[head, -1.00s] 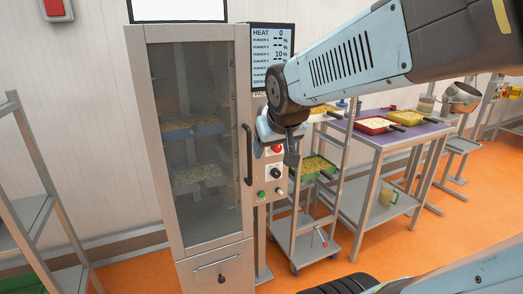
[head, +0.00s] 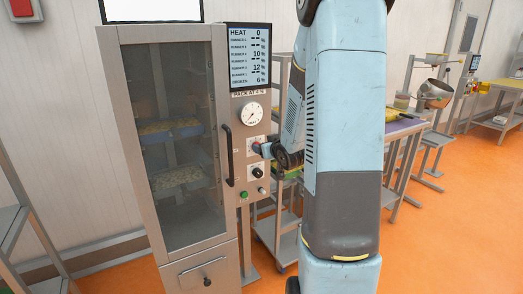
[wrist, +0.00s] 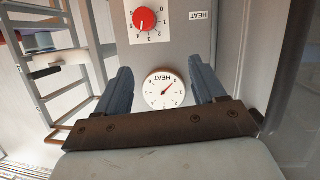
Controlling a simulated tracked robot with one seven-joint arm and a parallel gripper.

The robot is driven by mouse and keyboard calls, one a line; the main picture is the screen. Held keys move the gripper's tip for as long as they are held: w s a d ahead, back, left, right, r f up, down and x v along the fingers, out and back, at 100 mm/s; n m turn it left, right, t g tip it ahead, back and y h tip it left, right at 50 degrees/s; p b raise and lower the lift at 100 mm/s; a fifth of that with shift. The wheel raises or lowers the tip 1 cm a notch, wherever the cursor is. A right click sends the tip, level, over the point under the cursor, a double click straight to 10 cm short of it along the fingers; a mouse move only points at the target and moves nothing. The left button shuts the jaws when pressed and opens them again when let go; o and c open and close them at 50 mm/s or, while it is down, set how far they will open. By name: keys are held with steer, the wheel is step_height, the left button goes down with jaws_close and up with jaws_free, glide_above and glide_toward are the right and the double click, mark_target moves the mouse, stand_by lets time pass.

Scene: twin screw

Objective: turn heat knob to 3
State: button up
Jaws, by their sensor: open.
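The red heat knob (wrist: 145,20) sits on a white plate with numbers around it, at the top of the wrist view, which is upside down. Its white pointer mark is visible, but I cannot surely read its number. In the head view my gripper (head: 264,149) is at the panel and mostly hides the knob. In the wrist view my open gripper (wrist: 162,85) has its two fingers on either side of the white heat gauge (wrist: 164,88), with nothing held. The knob lies beyond the fingertips. The display (head: 248,57) reads HEAT 0.
A glass-doored cabinet (head: 108,120) with a black handle (head: 227,155) stands just left of the panel. A black knob (head: 257,172) and a green button (head: 244,195) lie below. A rack (wrist: 60,68) shows beside the panel. My arm hides much of the table.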

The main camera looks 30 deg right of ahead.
steer(key=d+f+t+y, duration=0.25)
steer(key=d+f, duration=0.25)
steer(key=f, duration=0.3)
steer(key=w, duration=1.3)
steer(key=shift+a+m+t+h, duration=0.3)
steer(key=shift+a+t+h, duration=0.05)
steer(key=shift+a+t, duration=0.1)
steer(key=shift+w+r, duration=0.1)
steer(key=c, duration=1)
steer(key=shift+c, duration=0.3)
